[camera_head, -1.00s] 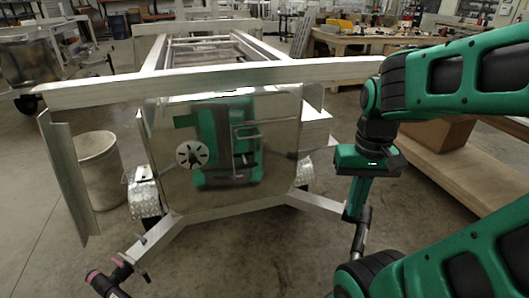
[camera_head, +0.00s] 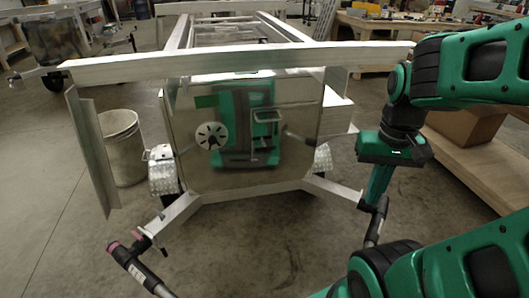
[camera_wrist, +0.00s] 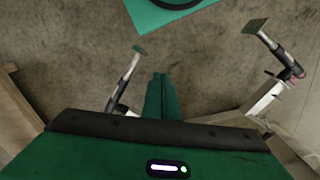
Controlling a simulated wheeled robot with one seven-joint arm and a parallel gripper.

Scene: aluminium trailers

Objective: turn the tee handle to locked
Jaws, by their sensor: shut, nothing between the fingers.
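A round pale disc (camera_head: 211,135) with dark marks sits on the left half of the shiny front panel (camera_head: 285,175) of an aluminium trailer. It is the likeliest place of the tee handle, but it is too small to tell a handle or its angle. My gripper (camera_head: 369,204) points down, to the right of the panel and well away from the disc. Its fingers are together and empty in the wrist view (camera_wrist: 160,77). The disc is not seen in the wrist view. The green shapes on the panel look like reflections of my arm.
A dark-gripped rod (camera_head: 376,222) shows close by my fingertips; whether they touch is unclear. A similar rod with pink bands (camera_head: 125,255) is at lower left. A long beam (camera_head: 240,65) crosses above the panel. A bin (camera_head: 122,150) stands left; a wooden platform (camera_head: 485,170) lies right.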

